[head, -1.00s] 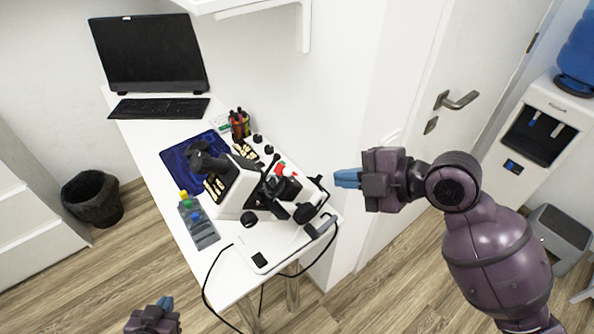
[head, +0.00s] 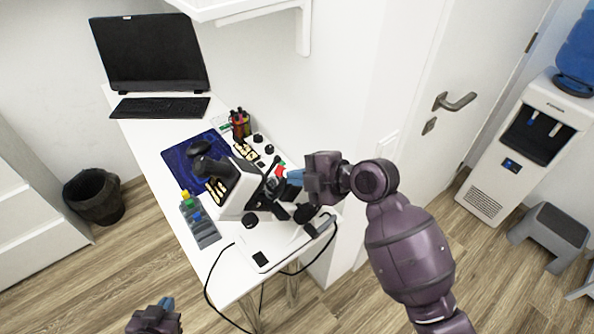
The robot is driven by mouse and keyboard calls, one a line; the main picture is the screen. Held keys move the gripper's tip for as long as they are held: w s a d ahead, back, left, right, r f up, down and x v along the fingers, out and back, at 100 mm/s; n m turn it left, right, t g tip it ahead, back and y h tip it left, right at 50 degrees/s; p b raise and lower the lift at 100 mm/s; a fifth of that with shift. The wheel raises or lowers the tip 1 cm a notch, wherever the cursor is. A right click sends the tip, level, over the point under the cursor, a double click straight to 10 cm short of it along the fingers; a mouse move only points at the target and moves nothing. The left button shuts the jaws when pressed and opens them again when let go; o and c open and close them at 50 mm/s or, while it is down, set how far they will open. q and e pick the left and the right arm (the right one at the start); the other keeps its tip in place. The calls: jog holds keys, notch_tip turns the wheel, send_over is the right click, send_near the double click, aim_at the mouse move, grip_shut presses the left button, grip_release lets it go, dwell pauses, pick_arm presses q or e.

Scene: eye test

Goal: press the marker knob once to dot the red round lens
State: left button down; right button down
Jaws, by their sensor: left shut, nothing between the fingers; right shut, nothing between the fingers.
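A white and black lens device (head: 238,190) stands on the white desk. Its black parts and a small red piece (head: 279,171) are on its right side. My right gripper (head: 290,178) is shut, with its blue fingertips at the device's right side, next to the red piece. I cannot tell whether they touch it. The gripper partly covers that side. The marker knob and the red round lens cannot be told apart clearly at this size. My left gripper (head: 166,304) is shut and low at the bottom edge, away from the desk top.
The white desk (head: 150,140) also holds a monitor (head: 150,52), a keyboard (head: 159,108), a blue mat (head: 178,165), a pen cup (head: 240,125) and a grey tray with small bottles (head: 203,228). A wall shelf (head: 250,8) hangs above. A cable runs off the front edge.

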pick_arm(q)
jog(key=shift+r, duration=0.1)
pick_arm(e)
jog(key=shift+w+a+f, duration=0.1)
jog(key=shift+w+f, duration=0.35)
jog(key=shift+w, duration=0.15)
pick_arm(q)
jog(key=shift+w+d+f+b, duration=0.2)
jog(key=shift+w+f+b, duration=0.3)
jog(key=shift+b, duration=0.95)
pick_arm(e)
jog(key=shift+w+d+f, duration=0.25)
jog(key=shift+d+f, duration=0.05)
jog(key=shift+f, duration=0.15)
jog(key=shift+w+d+f, duration=0.25)
jog(key=shift+f, duration=0.15)
pick_arm(q)
jog(key=shift+s+f, duration=0.1)
